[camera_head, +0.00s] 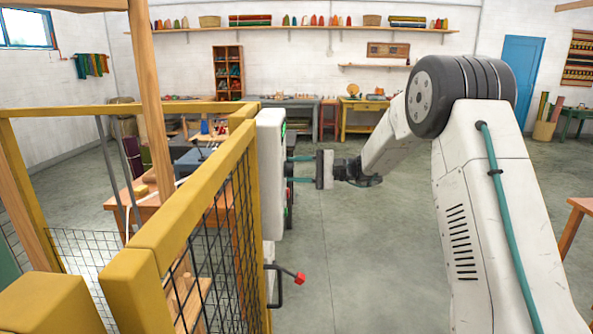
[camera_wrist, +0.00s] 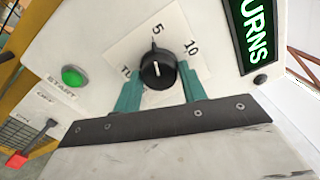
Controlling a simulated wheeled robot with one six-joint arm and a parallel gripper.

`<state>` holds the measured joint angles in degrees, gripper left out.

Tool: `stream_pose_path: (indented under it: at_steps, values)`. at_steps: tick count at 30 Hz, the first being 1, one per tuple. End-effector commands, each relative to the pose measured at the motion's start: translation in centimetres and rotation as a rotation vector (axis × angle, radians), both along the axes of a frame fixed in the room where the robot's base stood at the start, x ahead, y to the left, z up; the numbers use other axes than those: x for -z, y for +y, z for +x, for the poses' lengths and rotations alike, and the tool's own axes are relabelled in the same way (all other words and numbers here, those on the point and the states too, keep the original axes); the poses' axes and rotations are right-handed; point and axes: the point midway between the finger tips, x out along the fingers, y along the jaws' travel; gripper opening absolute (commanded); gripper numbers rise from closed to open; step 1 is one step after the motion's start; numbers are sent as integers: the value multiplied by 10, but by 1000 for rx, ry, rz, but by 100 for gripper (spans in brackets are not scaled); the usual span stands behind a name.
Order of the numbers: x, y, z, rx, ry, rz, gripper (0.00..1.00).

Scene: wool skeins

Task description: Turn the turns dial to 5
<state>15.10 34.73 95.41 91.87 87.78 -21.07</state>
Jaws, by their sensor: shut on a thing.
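The turns dial (camera_wrist: 157,70) is a round black knob with a white line on a pale scale plate (camera_wrist: 118,50) in the wrist view. The printed 5 (camera_wrist: 158,29) is just above it and the 10 (camera_wrist: 191,47) is to its upper right. The dial's dark tip points up, close to the 5; I cannot tell if it is exact. My gripper (camera_wrist: 161,84) has its teal fingers shut on the dial, one on each side. In the head view my gripper (camera_head: 290,170) reaches the white control box (camera_head: 270,150), seen edge-on; the dial's face is hidden there.
A green START button (camera_wrist: 72,76) and a green-lit TURNS display (camera_wrist: 250,35) flank the dial. A red-tipped handle (camera_head: 299,278) sticks out below the box. A yellow mesh-panelled frame (camera_head: 190,215) stands left. Open floor (camera_head: 350,250) lies to the right of the box.

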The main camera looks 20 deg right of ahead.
Motion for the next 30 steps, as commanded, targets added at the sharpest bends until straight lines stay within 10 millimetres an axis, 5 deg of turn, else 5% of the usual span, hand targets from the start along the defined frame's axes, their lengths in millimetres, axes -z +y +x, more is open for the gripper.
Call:
stream_pose_path:
  at_steps: [3, 4, 6, 17, 30]
  values:
    - [0, 1, 0, -1, -1, 0, 18]
    - [0, 1, 0, -1, -1, 0, 44]
    - [0, 1, 0, -1, -1, 0, 61]
    - [0, -7, -2, 2, 0, 0, 61]
    - [0, -68, -22, 0, 0, 0, 61]
